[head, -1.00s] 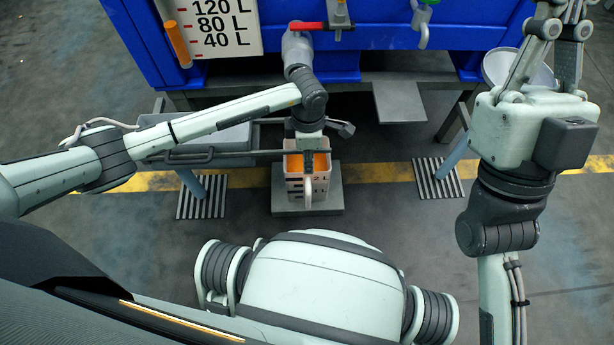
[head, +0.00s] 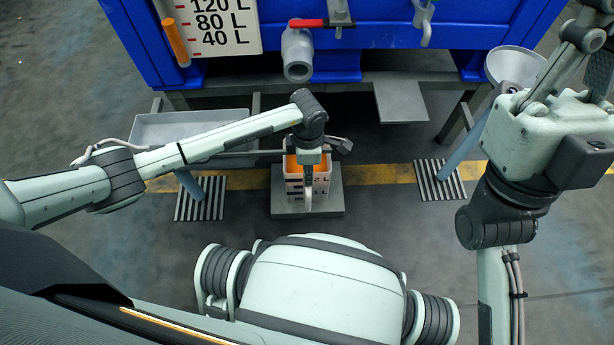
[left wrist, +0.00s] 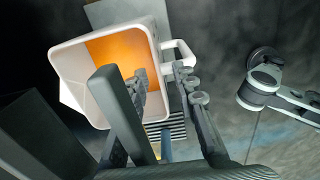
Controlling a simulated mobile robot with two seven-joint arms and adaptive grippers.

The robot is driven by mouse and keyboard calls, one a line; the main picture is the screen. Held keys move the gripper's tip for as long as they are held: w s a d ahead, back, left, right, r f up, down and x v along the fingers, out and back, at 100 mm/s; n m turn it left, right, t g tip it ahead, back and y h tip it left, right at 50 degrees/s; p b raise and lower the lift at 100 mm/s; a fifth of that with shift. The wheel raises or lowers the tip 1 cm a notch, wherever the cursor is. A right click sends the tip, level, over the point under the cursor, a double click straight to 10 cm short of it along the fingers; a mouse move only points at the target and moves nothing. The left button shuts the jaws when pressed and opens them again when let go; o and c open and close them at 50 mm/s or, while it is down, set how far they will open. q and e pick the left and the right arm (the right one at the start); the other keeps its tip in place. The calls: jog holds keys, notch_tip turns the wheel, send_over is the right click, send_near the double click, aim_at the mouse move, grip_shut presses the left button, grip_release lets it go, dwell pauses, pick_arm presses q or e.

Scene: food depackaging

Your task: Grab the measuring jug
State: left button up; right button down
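The measuring jug (head: 294,186) is a white, square-topped container with dark scale marks and orange contents. It stands upright on a grey platform below the blue tank, its handle towards me. My left gripper (head: 308,178) is directly above the handle side, pointing down. In the left wrist view, the jug (left wrist: 78,60) is seen from above with its handle (left wrist: 182,50) at right. My left gripper (left wrist: 163,80) is open, one finger over the jug's opening and the other beside the handle; contact cannot be told. My right gripper (head: 590,50) is raised at upper right, away from the jug, fingertips cut off.
The blue tank (head: 385,25) has a red-handled valve (head: 306,23) and a grey spout (head: 297,55) above the jug. The grey platform (head: 332,200) has free floor around it. A grey tray (head: 165,128) is at left, a funnel-like bowl (head: 515,68) at right.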

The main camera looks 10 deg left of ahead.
pick_arm(q)
jog(key=shift+f, duration=0.15)
grip_shut()
dwell(0.5)
